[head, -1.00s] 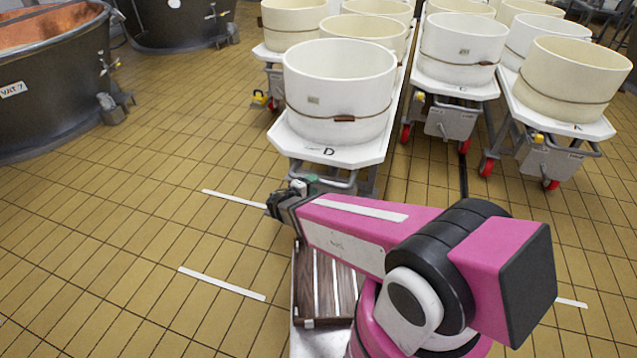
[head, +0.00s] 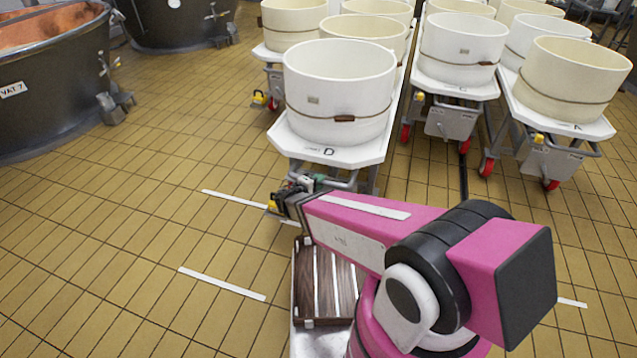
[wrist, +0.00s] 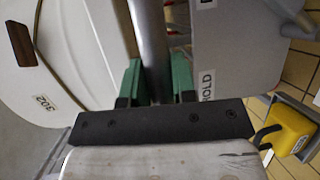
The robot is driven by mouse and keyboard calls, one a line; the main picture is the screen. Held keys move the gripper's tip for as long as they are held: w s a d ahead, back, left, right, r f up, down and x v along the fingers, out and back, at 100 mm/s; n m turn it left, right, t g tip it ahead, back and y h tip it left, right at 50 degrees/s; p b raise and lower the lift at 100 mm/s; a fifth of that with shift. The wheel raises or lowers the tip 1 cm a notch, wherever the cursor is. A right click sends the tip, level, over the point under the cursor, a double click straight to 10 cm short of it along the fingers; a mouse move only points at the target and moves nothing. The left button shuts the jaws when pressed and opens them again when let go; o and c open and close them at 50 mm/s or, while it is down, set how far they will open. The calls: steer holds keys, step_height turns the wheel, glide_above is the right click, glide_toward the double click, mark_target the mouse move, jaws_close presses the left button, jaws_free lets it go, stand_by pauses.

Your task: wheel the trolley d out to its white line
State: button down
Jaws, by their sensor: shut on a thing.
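Trolley d (head: 297,144) has a white top marked D and carries a white tub (head: 340,85) with a brown band handle. My gripper (head: 305,184) is at its front, below the top's edge. In the wrist view the green-padded jaws (wrist: 155,78) are shut around a grey metal bar (wrist: 153,35) of the trolley. A yellow part (wrist: 291,128) shows beside the jaws. White lines on the floor lie to the left, a farther one (head: 235,199) and a nearer one (head: 222,283). I cannot tell which belongs to d.
Trolleys with cream tubs stand behind d and close on its right, including one with red wheels (head: 455,92). A dark vat (head: 50,100) stands at the left. Tiled floor (head: 130,220) at left front is clear. A brown slatted piece (head: 325,285) lies beside my arm.

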steer(key=w+d, duration=0.2)
steer(key=w, duration=0.5)
steer(key=shift+d, duration=0.3)
steer(key=shift+s, duration=0.1)
steer(key=c, duration=0.9)
jaws_free()
steer(key=shift+a, duration=0.1)
steer(key=v, duration=1)
steer(key=shift+s+a+r, duration=0.2)
steer(key=shift+s+a, duration=0.05)
steer(key=shift+s, duration=0.05)
